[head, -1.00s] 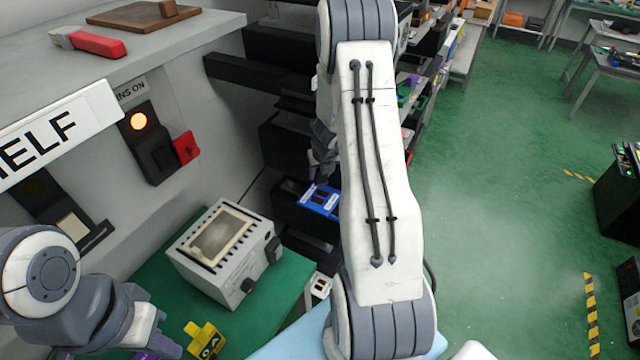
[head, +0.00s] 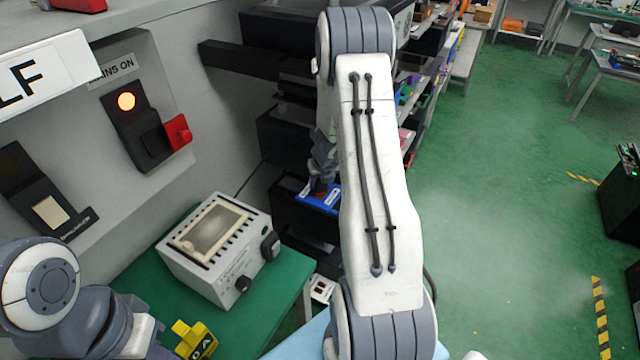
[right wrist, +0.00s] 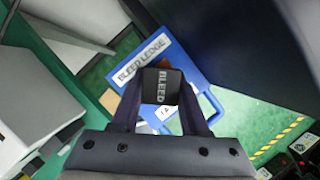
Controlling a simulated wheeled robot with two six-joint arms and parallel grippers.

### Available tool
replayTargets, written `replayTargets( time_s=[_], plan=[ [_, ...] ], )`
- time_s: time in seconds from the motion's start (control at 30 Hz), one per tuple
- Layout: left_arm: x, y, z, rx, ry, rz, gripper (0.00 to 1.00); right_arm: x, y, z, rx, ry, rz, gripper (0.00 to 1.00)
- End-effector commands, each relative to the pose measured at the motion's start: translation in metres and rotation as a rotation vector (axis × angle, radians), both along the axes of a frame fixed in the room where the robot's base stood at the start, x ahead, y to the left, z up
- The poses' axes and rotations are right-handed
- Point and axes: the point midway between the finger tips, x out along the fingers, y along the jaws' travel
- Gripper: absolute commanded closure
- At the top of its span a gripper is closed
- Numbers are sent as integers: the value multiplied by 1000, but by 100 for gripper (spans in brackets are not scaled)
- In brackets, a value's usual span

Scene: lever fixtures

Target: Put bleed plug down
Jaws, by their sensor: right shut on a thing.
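The bleed plug (right wrist: 161,86) is a black block with "BLEED" on its top face. My right gripper (right wrist: 160,92) is shut on it, with one finger on each side. Below it in the right wrist view is the blue bleed ledge (right wrist: 168,48), labelled "BLEED LEDGE". I cannot tell whether the plug touches it. In the head view my right gripper (head: 322,178) is just above the blue ledge (head: 318,200), partly hidden by my right arm. My left gripper (head: 145,340) is at the lower left, partly cut off; its jaws cannot be made out.
A grey instrument box (head: 215,245) stands on the green bench (head: 255,315), with a yellow object (head: 190,338) near its front. A wall panel carries a lit orange lamp (head: 126,101) and a red lever (head: 178,132). Dark shelves stand behind the right gripper.

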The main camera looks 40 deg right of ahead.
Motion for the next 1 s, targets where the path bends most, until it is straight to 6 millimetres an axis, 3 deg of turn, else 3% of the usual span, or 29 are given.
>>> replayTargets(
  time_s=[0.13, 0.17, 0.2, 0.23, 0.57, 1.0],
  plan=[
    [0, 0, -6, 0, 0, 0, 100, 0, 0, -6, 0, 0, 0, 100],
    [0, 0, -4, 0, 0, 0, 100, 0, 0, -4, 0, 0, 0, 44],
    [0, 0, -4, 0, 0, 0, 100, 0, 0, -4, 0, 1, 0, 29],
    [0, 0, -4, 0, 0, 0, 100, 0, 0, -4, 0, 1, 0, 26],
    [0, 0, -1, 0, 0, 0, 100, 0, 0, -1, 0, 1, 0, 26],
    [0, 0, 36, 0, -1, -6, 100, -22, 9, 62, 0, 0, -1, 26]
  ],
)
